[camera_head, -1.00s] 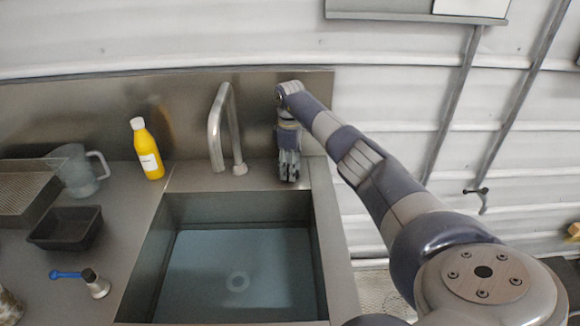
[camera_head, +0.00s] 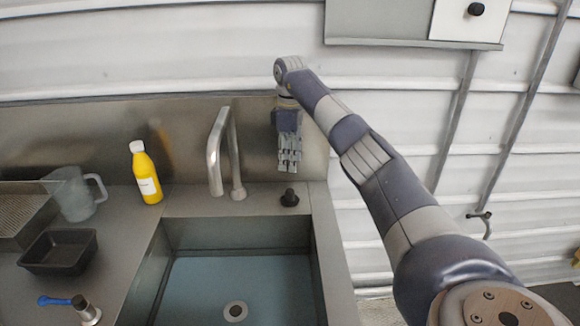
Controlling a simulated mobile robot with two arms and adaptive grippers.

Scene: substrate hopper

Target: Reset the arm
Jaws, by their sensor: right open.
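My right gripper (camera_head: 289,160) points downward at the back right of the sink, in front of the metal backsplash. It is open and nothing shows between its fingers. A small black knob (camera_head: 289,197) stands on the sink's rear ledge just below the fingertips, with a gap between them. My right arm reaches in from the lower right of the view. My left gripper is not in view.
The sink basin (camera_head: 165,290) holds water. A bent metal faucet (camera_head: 214,150) stands left of my gripper. On the left counter are a yellow bottle (camera_head: 146,175), a clear jug (camera_head: 75,195), a black tray (camera_head: 58,252) and a blue-handled tap (camera_head: 84,306).

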